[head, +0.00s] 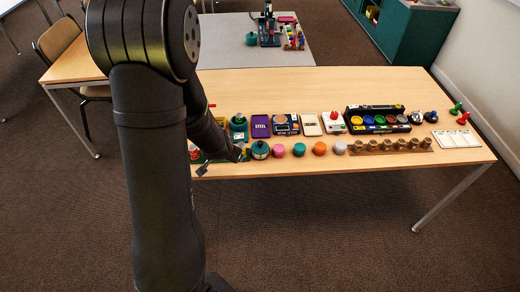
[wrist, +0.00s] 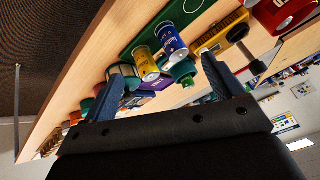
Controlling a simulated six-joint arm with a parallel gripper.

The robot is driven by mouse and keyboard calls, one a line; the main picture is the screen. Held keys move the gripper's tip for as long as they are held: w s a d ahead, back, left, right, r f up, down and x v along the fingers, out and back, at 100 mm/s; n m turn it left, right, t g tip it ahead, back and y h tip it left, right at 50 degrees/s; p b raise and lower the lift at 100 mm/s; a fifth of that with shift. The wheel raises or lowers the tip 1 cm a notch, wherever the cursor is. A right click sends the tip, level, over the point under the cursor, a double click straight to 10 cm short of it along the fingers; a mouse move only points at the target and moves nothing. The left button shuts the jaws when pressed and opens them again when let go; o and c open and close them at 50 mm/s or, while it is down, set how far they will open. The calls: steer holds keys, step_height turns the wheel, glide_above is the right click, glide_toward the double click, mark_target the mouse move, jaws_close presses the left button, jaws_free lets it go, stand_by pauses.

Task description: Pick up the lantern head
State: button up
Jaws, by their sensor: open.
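A round teal piece with a dark top (head: 260,150) stands on the front of the table, just right of my gripper; it looks like the lantern head, though I cannot be sure. A similar teal piece (head: 238,124) stands behind it. My gripper (head: 224,160) is low over the table's front left part, partly hidden by my arm. In the wrist view my gripper (wrist: 162,67) is open, with nothing held between its fingers. Beyond the fingers, a yellow battery (wrist: 146,64) and a blue battery (wrist: 172,42) stand on a green board (wrist: 140,38). A teal piece (wrist: 183,70) shows behind them.
Pink (head: 278,150), teal (head: 299,149) and orange (head: 319,148) round pieces line the table's front edge. A purple box (head: 261,126) and a black tray of coloured cups (head: 377,120) stand behind. The back of the table (head: 330,85) is clear.

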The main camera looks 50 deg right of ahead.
steer(key=d+r+m+g, duration=0.3)
steer(key=d+r, duration=0.1)
steer(key=m+g, duration=0.2)
glide_toward(259, 147)
steer(key=shift+y, duration=0.4)
steer(key=x, duration=0.3)
steer(key=w+x, duration=0.1)
steer(key=x, duration=0.1)
steer(key=shift+s+d+x, duration=0.1)
steer(key=shift+s+x, duration=0.1)
steer(key=shift+x, duration=0.7)
steer(key=shift+s+d+x, duration=0.1)
steer(key=shift+s+x, duration=0.05)
steer(key=shift+x, duration=0.7)
steer(key=shift+s+d+x, duration=0.1)
steer(key=shift+s+x, duration=0.1)
steer(key=shift+x, duration=0.7)
steer(key=shift+r, duration=0.15)
steer(key=c, duration=1.1)
steer(key=shift+r, duration=0.1)
